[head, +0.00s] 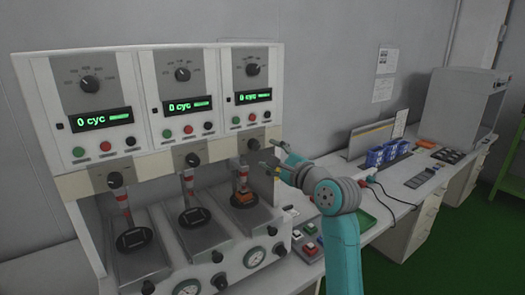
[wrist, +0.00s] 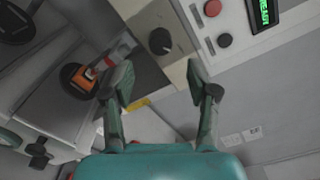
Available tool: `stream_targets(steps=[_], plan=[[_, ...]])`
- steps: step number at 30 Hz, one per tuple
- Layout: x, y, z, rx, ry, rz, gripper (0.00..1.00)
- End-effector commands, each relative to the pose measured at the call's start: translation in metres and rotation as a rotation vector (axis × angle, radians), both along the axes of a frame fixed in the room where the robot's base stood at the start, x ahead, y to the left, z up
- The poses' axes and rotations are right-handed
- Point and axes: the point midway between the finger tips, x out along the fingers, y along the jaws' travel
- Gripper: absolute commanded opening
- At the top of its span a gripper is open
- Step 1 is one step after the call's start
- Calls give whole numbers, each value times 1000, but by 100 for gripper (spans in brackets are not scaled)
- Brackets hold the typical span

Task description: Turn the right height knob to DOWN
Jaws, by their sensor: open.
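The right height knob (head: 253,144) is a small black knob on the beige strip under the right station's buttons. In the wrist view the knob (wrist: 160,41) shows ahead, between and beyond my two fingers. Its pointer direction and any UP or DOWN marks are too small to read. My gripper (head: 270,155) is just right of the knob in the head view, fingers apart and empty. In the wrist view my gripper (wrist: 158,78) is open, with a gap between its fingertips and the knob.
Matching knobs sit under the left (head: 115,180) and middle (head: 193,160) stations. An orange part (head: 243,197) lies on the right station's plate, below a red-and-white plunger. The right display (head: 257,96) reads 0 cyc. Blue bins (head: 376,156) stand on the bench to the right.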

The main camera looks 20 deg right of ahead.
Motion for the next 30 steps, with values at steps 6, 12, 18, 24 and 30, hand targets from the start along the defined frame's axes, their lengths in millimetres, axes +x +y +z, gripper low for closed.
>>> stream_targets(steps=[6,12,18,24,30], plan=[[-35,-12,0,1,-1,-1,59],[-50,-17,0,0,0,-1,59],[-52,-17,0,0,0,0,59],[-52,-17,0,1,0,0,59],[-53,-17,-8,-8,1,-4,59]])
